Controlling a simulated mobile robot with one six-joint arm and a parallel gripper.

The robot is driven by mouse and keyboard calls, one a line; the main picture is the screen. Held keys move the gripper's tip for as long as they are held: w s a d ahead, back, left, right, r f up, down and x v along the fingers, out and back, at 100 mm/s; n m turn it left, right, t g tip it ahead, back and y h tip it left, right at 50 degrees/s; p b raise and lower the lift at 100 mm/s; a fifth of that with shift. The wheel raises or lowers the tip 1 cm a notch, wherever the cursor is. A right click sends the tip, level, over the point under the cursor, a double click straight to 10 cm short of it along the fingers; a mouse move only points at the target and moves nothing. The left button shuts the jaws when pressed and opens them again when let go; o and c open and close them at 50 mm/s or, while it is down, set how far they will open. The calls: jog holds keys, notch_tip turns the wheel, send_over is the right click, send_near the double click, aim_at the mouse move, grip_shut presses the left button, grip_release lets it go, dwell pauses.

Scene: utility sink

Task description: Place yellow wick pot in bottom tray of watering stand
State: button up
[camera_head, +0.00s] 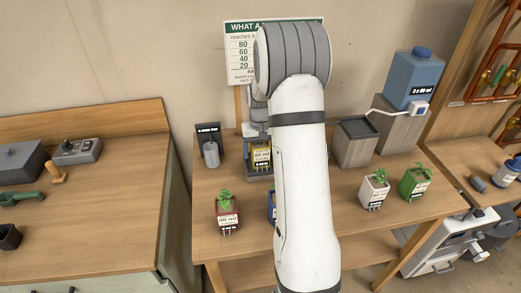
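A yellow wick pot (261,154) with a pale label is at the back of the middle table, left of my arm. It appears to be in or just over a dark grey tray (258,177), likely part of the watering stand; I cannot tell whether it rests on the bottom. My gripper (257,134) is directly above the pot, pointing down. It is small and partly hidden by my arm, so its fingers and any hold on the pot are unclear. My white arm hides much of the table's middle and the rest of the stand.
A red pot (228,217) stands at front left; a blue pot (271,206) is mostly behind my arm. White (374,191) and green (414,183) pots stand at right. A grey box (354,143), blue tank (413,78) and grey cylinder (211,154) stand at the back.

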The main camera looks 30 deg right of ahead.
jog(key=shift+r, duration=0.1)
notch_tip(320, 180, up, 12)
jog(key=shift+f+b, duration=0.1)
jog(key=shift+b, duration=0.35)
jog(key=s+a+r+n+t, duration=0.1)
jog(key=s+a, duration=0.7)
jog(key=s, duration=0.5)
jog(key=s+a+r+n+t, duration=0.2)
jog(key=s+a, duration=0.6)
jog(key=s, duration=0.5)
jog(key=shift+s+r, duration=0.15)
jog(key=shift+r, duration=0.05)
jog(key=shift+c, duration=0.4)
